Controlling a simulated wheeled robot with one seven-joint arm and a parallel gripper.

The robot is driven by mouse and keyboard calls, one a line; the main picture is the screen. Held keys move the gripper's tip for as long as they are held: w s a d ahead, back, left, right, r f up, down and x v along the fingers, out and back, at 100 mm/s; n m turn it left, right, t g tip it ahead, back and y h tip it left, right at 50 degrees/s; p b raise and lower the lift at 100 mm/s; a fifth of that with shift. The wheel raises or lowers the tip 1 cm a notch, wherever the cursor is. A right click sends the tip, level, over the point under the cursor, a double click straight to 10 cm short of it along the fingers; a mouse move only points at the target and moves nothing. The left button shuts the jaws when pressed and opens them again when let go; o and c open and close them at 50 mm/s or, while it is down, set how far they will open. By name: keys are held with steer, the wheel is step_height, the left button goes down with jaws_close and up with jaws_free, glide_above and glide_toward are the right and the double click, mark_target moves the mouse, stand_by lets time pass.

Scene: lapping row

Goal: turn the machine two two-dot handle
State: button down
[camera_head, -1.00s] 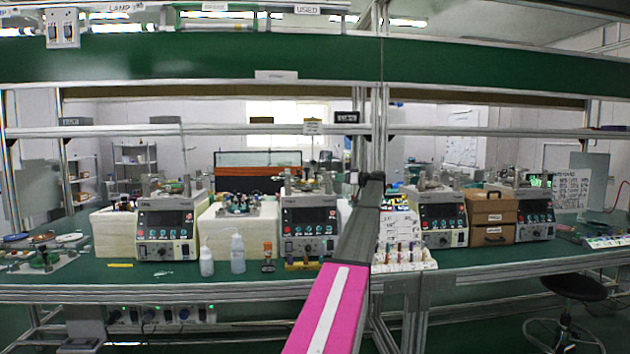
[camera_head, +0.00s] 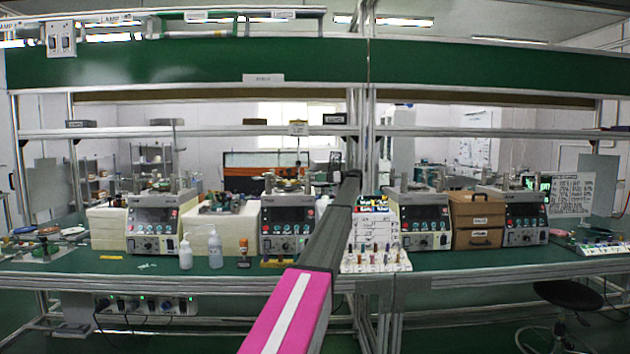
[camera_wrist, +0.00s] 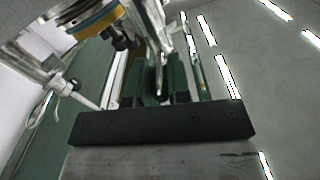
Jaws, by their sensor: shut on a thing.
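The second machine from the left (camera_head: 287,225) stands on the bench, a grey box with a dark display, knobs and metal parts on top. My arm crosses in front, just right of it, reaching toward the back post. My gripper (camera_wrist: 160,82) shows in the wrist view, its fingers close together around a slender, metallic-looking piece. I cannot tell for sure that this is the two-dot handle; no dots can be made out. A metal assembly with an amber ring (camera_wrist: 90,18) is close by at the upper left. In the head view my fingers cannot be made out.
Similar machines stand at left (camera_head: 153,228) and right (camera_head: 425,220). White bottles (camera_head: 215,248) and a rack of small coloured items (camera_head: 375,260) sit near the front edge. Brown drawers (camera_head: 478,220) stand between the right machines. A metal post (camera_head: 362,110) rises behind my arm.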

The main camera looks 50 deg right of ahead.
stand_by(0.3)
steer(key=c, duration=1.1)
jaws_free()
steer(key=shift+d, duration=0.1)
steer(key=v, duration=1)
steer(key=shift+s+d, duration=0.2)
steer(key=shift+s, duration=0.05)
